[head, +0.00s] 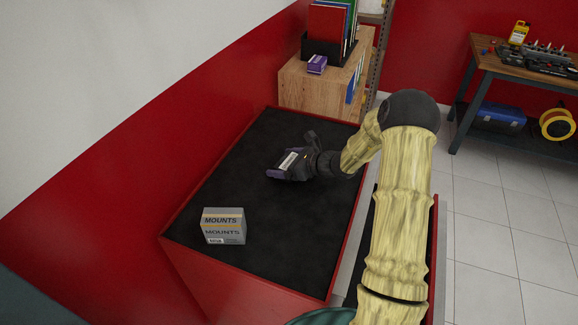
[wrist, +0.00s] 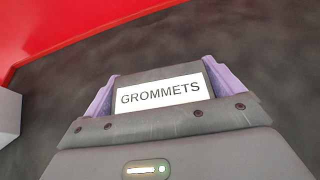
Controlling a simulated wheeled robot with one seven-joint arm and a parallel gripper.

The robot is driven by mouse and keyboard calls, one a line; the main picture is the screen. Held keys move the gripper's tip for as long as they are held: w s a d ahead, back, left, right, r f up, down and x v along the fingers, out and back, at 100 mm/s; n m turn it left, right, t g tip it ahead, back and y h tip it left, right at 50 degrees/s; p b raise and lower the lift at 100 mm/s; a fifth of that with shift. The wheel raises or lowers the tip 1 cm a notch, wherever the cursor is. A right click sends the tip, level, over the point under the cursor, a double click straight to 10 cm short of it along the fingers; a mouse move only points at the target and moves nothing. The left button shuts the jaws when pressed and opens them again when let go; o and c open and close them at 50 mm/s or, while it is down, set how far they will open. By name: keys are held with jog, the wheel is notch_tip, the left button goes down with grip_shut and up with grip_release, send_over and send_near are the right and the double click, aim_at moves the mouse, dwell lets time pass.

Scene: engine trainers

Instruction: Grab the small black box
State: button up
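The small black box (wrist: 160,75) has a white label reading GROMMETS and sits between my gripper's purple fingers in the wrist view. My gripper (wrist: 158,88) has one finger against each side of the box, with no clear gap. In the head view, my gripper (head: 288,168) is low over the black top of the red cabinet, with the white label of the box (head: 288,161) showing between its fingers. The lower part of the box is hidden by the gripper. I cannot tell whether the box touches the surface.
A grey and yellow MOUNTS box (head: 223,226) stands on the cabinet's black top (head: 265,255), nearer the front. A wooden cabinet (head: 300,88) with a purple box (head: 317,64) and binders stands behind. A red wall runs along the left. The black top between is clear.

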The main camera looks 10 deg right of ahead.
aim_at(284, 159)
jog(key=c, duration=0.6)
jog(key=shift+r, duration=0.1)
notch_tip(284, 159, up, 10)
jog(key=shift+f+b, duration=0.1)
jog(key=shift+b, duration=0.45)
